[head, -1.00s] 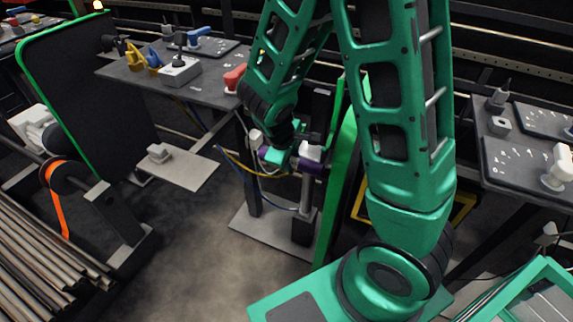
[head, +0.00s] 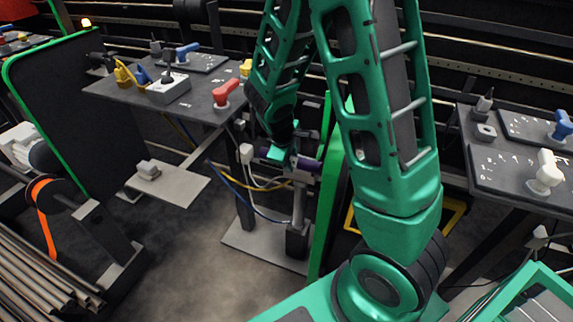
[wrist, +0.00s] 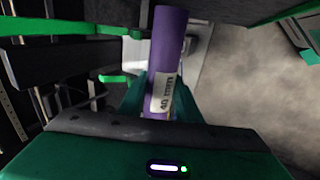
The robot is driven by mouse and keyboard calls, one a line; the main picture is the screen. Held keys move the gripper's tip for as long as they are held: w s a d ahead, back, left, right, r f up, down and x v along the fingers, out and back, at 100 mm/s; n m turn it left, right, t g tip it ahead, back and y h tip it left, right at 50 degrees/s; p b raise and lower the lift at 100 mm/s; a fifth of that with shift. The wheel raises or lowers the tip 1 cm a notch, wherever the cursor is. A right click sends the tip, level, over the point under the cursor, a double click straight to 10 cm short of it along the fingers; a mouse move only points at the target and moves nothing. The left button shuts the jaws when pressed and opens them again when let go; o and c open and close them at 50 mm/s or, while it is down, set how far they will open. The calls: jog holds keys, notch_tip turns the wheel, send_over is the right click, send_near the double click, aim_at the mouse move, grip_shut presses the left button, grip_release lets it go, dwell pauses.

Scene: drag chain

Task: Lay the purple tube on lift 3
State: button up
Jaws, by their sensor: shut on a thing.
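The purple tube (head: 306,164) is held level at the upper end of a grey post (head: 298,205), which stands on a pale base plate beside a green upright. In the wrist view the tube (wrist: 169,45) runs away from my gripper (wrist: 160,92) and bears a white label. A white bracket (head: 246,153) stands near the tube's left end. I cannot tell whether the tube touches the post or bracket, and no lift number is readable.
A control table (head: 130,95) with red, yellow and blue handles stands behind on the left. A pale low plate (head: 185,188) carries a small grey block. A second panel table (head: 520,180) is at the right.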

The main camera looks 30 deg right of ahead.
jog(key=shift+w+d, duration=3.85)
jog(key=shift+d, duration=1.15)
jog(key=shift+d+f, duration=0.1)
jog(key=shift+f, duration=2.9)
grip_shut()
jog(key=o, duration=1.2)
grip_release()
jog(key=shift+f, duration=0.1)
jog(key=shift+o, duration=0.2)
jog(key=shift+w+d, duration=0.1)
jog(key=shift+w, duration=0.05)
jog(key=shift+r, duration=0.2)
jog(key=v, duration=1)
jog(key=shift+s+a, duration=0.25)
jog(key=shift+a, duration=0.1)
